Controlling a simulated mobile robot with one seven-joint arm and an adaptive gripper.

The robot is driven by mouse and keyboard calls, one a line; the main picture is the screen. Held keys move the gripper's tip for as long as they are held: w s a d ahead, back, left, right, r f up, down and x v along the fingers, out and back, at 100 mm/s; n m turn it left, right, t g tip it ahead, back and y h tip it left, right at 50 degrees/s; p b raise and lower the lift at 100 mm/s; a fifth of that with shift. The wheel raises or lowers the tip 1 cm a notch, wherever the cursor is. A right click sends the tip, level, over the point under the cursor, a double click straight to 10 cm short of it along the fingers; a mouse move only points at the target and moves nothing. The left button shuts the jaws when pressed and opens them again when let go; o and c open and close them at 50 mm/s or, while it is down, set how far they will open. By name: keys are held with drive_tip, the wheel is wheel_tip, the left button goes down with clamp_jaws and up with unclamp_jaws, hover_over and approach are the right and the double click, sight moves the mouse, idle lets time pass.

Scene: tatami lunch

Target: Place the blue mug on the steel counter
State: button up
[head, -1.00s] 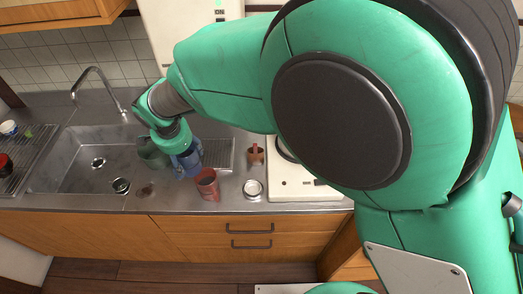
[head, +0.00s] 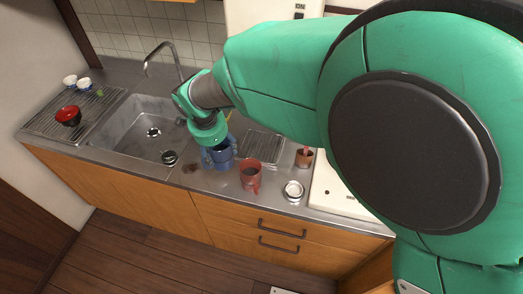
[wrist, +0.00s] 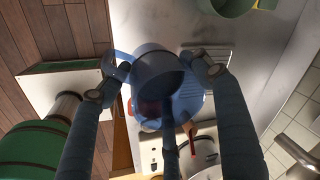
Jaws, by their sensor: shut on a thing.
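The blue mug (head: 220,158) is in my gripper (head: 217,148), over the counter strip just right of the sink. In the wrist view the blue mug (wrist: 150,68) sits between the two fingers of my gripper (wrist: 156,80), its open rim toward the camera and its handle by the left finger. I cannot tell whether its base touches the steel counter (head: 212,182). The steel counter also shows in the wrist view (wrist: 262,50).
A red mug (head: 250,178) stands close right of the blue mug. A small white round item (head: 293,190) and a copper pot (head: 304,159) stand farther right, beside the white stove (head: 340,192). The sink (head: 137,112) is left. A green vessel (wrist: 232,6) shows in the wrist view.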

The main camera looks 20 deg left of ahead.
sight(221, 159)
drive_tip(key=shift+s+b+x, duration=0.2)
drive_tip(key=shift+x, duration=0.6)
drive_tip(key=shift+s+b+x, duration=0.15)
drive_tip(key=shift+s+x, duration=0.05)
drive_tip(key=shift+x, duration=0.6)
drive_tip(key=shift+s+b+x, duration=0.2)
drive_tip(key=shift+x, duration=0.65)
drive_tip(key=shift+f, duration=0.25)
drive_tip(key=shift+s+b+x, duration=0.2)
drive_tip(key=shift+x, duration=0.55)
drive_tip(key=shift+s+b+x, duration=0.15)
drive_tip(key=shift+x, duration=0.65)
drive_tip(key=shift+s+b+x, duration=0.2)
drive_tip(key=shift+x, duration=0.55)
drive_tip(key=shift+d+f, duration=0.1)
drive_tip(key=shift+f, duration=0.05)
drive_tip(key=shift+f+b, duration=0.6)
drive_tip(key=shift+f, duration=0.05)
drive_tip(key=o, duration=1.7)
drive_tip(key=shift+c, duration=0.2)
drive_tip(key=shift+r, duration=0.2)
